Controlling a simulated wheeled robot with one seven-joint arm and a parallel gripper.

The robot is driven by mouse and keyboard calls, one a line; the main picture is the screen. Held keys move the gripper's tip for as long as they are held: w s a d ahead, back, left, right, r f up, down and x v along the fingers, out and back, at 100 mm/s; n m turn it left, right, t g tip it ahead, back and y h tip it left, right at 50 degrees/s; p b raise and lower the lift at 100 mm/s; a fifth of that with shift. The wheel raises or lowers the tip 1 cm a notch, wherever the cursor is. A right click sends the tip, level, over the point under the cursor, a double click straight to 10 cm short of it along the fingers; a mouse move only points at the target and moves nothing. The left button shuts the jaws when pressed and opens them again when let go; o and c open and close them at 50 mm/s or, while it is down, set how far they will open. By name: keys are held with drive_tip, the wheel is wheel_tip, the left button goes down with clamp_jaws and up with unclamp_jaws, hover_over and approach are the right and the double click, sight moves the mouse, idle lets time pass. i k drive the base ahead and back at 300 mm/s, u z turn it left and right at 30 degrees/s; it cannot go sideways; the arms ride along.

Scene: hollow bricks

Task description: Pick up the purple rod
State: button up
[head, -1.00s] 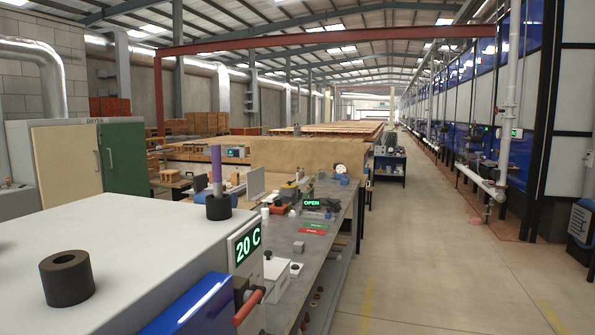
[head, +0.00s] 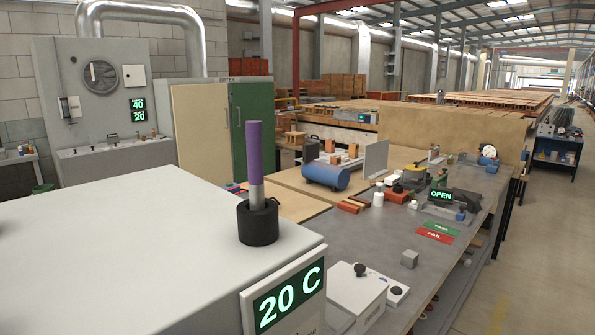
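The purple rod (head: 254,151) stands upright in the head view, near the right edge of a large white box top. Its upper part is purple and its lower part is a grey metal shank. The shank sits in a black round holder (head: 258,222), so its bottom end is hidden. My gripper is not in the head view.
The white box top (head: 110,250) is otherwise clear. A display reading 20 C (head: 288,298) is on its front side. A concrete aisle runs at far right.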

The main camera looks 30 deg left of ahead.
sight(254, 128)
drive_tip(key=u, duration=0.75)
drive_tip(key=i, duration=0.8)
drive_tip(key=u, duration=0.8)
